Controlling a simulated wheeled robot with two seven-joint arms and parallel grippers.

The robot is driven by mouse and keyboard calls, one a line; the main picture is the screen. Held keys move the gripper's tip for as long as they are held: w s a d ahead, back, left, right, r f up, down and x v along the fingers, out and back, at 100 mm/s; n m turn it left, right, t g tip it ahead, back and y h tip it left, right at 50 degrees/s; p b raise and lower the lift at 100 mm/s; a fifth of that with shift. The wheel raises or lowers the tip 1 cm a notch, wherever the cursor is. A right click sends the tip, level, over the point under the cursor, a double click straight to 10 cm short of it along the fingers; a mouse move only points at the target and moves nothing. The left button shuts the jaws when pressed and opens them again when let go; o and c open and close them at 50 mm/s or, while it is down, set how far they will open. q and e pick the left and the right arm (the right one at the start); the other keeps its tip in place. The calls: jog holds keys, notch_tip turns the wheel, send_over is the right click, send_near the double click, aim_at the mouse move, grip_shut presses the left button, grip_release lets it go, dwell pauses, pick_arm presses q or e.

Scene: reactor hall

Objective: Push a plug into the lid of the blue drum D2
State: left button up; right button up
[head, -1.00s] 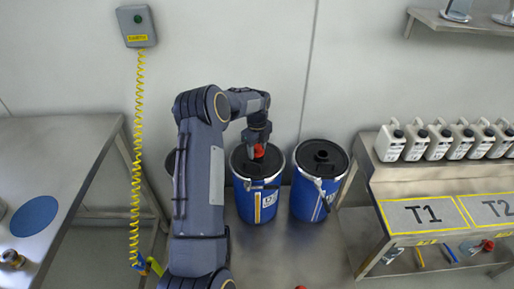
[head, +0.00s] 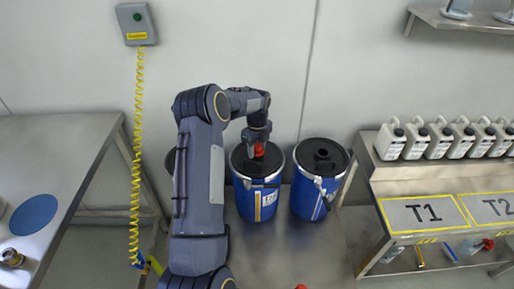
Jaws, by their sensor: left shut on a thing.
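Two blue drums with black lids stand side by side in the head view: a left one (head: 256,203) and a right one (head: 309,199). I cannot read which is D2. My left gripper (head: 258,146) points down over the left drum's lid (head: 240,163) and is shut on a red plug (head: 259,151). The plug is at or just above the lid; I cannot tell whether it touches. The right drum's lid (head: 321,155) has a dark raised ring with an opening. My right gripper is not in view.
A bench (head: 60,150) with a blue disc (head: 34,215) stands at left. A yellow coiled cord (head: 136,150) hangs beside it. At right, several white canisters (head: 418,138) stand on a rack behind the T1 area (head: 420,213). Another red object (head: 301,287) shows at the bottom edge.

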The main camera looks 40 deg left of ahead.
aim_at(257, 145)
pick_arm(q)
jog(key=shift+s+d+f, duration=0.1)
jog(key=shift+f, duration=0.25)
dwell(0.7)
jog(key=o, duration=1)
jog(key=shift+s, duration=0.1)
jog(key=shift+w+f, duration=0.1)
jog(key=shift+w, duration=0.1)
jog(key=shift+r+b, duration=0.5)
jog(key=shift+r, duration=3.45)
